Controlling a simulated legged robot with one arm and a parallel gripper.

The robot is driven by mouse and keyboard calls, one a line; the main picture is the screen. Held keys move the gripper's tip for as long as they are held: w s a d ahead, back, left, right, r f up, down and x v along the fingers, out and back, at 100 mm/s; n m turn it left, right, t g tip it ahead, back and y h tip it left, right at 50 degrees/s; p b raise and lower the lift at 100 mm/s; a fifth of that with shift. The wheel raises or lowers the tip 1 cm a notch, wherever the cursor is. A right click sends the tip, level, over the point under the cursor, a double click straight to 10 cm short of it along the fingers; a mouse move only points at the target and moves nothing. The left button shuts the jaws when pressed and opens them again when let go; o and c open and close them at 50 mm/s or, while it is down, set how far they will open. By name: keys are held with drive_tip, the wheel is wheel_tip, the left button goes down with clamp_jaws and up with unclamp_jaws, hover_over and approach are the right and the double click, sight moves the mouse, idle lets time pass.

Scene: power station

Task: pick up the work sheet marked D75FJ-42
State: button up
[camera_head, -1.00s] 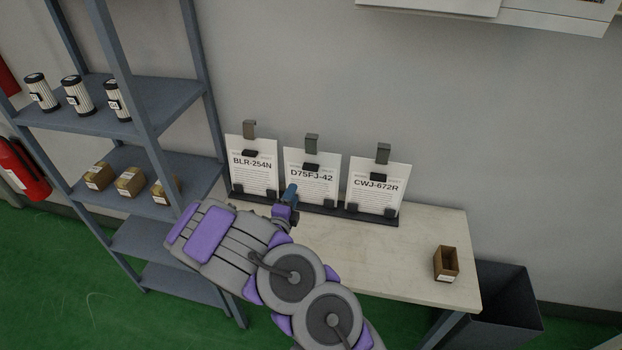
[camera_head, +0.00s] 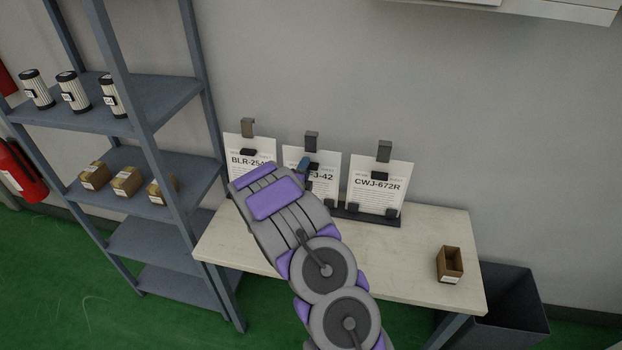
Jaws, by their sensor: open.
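The work sheet marked D75FJ-42 (camera_head: 325,186) stands upright in the middle of three sheets on a dark rack at the back of the table. Its left and lower parts, with some of its marking, are hidden behind my arm. A dark clip (camera_head: 311,142) shows at its top edge. My gripper (camera_head: 303,165) is in front of the sheet's upper left; a small blue part of it shows. It is open and the fingers are mostly hidden by the arm. I cannot tell whether it touches the sheet.
The sheet BLR-254N (camera_head: 249,150) is to the left, partly covered by my arm; the sheet CWJ-672R (camera_head: 379,184) is to the right. A small brown box (camera_head: 449,264) sits on the table (camera_head: 420,235). A shelf (camera_head: 160,105) stands left; a dark bin (camera_head: 515,305) stands right.

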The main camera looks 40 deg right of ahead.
drive_tip(key=shift+w+d, duration=0.1)
drive_tip(key=shift+d, duration=0.15)
drive_tip(key=shift+c, duration=0.4)
drive_tip(key=shift+a, duration=0.1)
clamp_jaws()
